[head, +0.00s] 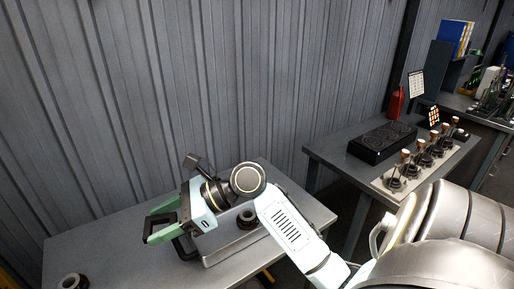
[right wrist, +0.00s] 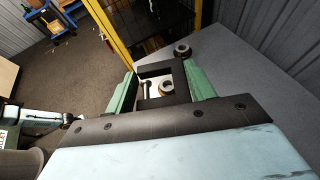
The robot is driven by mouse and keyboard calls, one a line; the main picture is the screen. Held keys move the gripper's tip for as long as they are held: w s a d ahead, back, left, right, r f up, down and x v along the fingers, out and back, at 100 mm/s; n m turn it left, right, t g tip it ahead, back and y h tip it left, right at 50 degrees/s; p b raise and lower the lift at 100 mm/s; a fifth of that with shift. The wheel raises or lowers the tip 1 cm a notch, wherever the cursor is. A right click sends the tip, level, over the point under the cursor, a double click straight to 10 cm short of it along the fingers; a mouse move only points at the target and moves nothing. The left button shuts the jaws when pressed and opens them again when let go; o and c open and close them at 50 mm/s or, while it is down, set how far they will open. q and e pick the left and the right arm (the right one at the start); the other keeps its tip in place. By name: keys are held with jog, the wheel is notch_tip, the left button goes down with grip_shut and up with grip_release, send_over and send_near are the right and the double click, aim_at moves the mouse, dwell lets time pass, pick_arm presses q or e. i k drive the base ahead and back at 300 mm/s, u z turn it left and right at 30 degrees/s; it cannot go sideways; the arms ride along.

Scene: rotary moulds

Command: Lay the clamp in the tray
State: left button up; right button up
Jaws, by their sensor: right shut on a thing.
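My right gripper (head: 160,228) reaches over the left part of the grey table. Its green fingers also show in the right wrist view (right wrist: 162,82). They are shut on a dark, frame-shaped clamp (right wrist: 155,71). In the head view a dark loop of the clamp (head: 184,248) shows below the gripper, partly hidden by it. The low grey tray (head: 232,249) lies to the right of the gripper, partly covered by my right arm. I cannot tell whether the clamp touches the table. My left gripper is not in view.
A dark ring-shaped part (head: 247,217) shows at the tray, beside my arm. Another ring (head: 72,282) stands on the table's near left. A second table (head: 345,160) at the right carries a black hotplate (head: 382,143) and several mould parts. A corrugated wall stands behind.

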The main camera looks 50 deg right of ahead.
aim_at(232, 229)
jog(key=k, duration=0.4)
jog(key=z, duration=1.4)
jog(key=i, duration=0.9)
jog(key=u, duration=1.3)
